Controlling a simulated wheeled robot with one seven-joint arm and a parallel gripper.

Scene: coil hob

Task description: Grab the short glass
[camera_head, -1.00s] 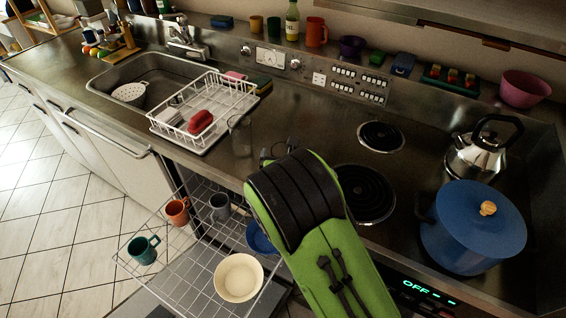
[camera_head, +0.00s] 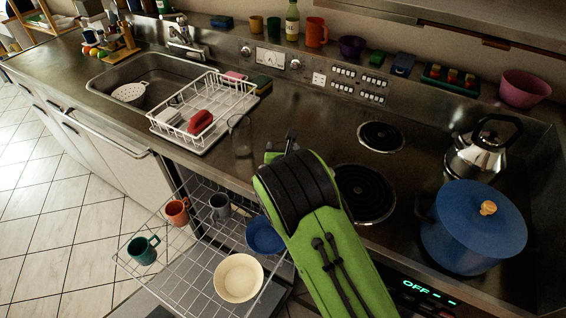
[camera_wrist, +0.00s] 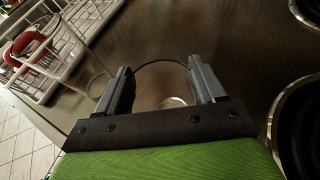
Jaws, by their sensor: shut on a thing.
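The short glass (camera_wrist: 168,82) is clear and hard to make out. In the wrist view its thin dark rim arcs between the two fingers of my gripper (camera_wrist: 158,72), and a pale round base shows below. The fingers are shut on its sides. In the head view my gripper (camera_head: 279,147) is over the counter left of the coils, and the short glass is too faint there to outline. A taller clear glass (camera_head: 240,135) stands to its left, beside the dish rack; its outline also shows at the left of the wrist view (camera_wrist: 75,65).
A white dish rack (camera_head: 170,135) with a red item stands by the sink. Coil burners (camera_head: 364,193), a blue pot (camera_head: 470,235) and a kettle (camera_head: 478,155) are to the right. An open wire dishwasher rack (camera_head: 195,275) with mugs and bowls lies below the counter edge.

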